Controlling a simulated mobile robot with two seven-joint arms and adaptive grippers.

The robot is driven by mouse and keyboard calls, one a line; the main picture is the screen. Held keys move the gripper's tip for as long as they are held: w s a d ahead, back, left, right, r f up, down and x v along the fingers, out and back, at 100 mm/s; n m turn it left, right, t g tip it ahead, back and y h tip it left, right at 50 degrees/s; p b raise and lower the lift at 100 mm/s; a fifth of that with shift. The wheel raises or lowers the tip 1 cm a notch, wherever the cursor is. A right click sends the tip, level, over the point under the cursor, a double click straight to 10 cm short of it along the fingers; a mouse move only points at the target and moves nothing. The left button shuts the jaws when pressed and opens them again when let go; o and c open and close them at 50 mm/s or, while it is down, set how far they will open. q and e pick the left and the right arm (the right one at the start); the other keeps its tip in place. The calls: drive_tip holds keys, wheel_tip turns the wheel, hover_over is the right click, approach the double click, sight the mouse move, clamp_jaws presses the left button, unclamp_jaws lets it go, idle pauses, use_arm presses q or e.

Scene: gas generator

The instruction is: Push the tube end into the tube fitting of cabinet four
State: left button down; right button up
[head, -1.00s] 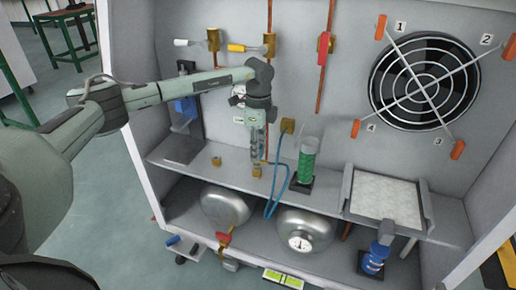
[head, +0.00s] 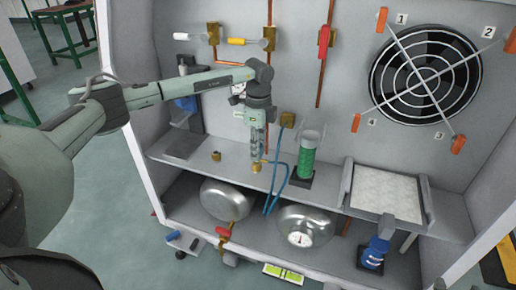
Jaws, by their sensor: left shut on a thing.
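My left gripper (head: 257,150) points down over the shelf in the middle of the cabinet, shut on the end of the thin blue tube (head: 285,182). The tube end itself is mostly hidden by the fingers. The tube hangs in a loop over the shelf's front edge and runs up to a brass fitting (head: 287,119) on the back wall. A small brass fitting (head: 256,168) stands on the shelf right below the fingertips. I cannot tell whether the tube end is inside it. My right gripper is out of view.
A green-filled cylinder (head: 307,158) stands just right of the tube. A brass nut (head: 216,156) sits on the shelf to the left. Silver tanks (head: 306,226) lie below. A filter tray (head: 384,191) and a fan (head: 425,80) are at the right.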

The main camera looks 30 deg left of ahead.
use_arm(q)
drive_tip(key=c, duration=1.2)
unclamp_jaws()
drive_tip(key=shift+f, duration=0.15)
wheel_tip(320, 180, up, 12)
drive_tip(key=shift+d+r, duration=0.1)
drive_tip(key=shift+s, duration=0.1)
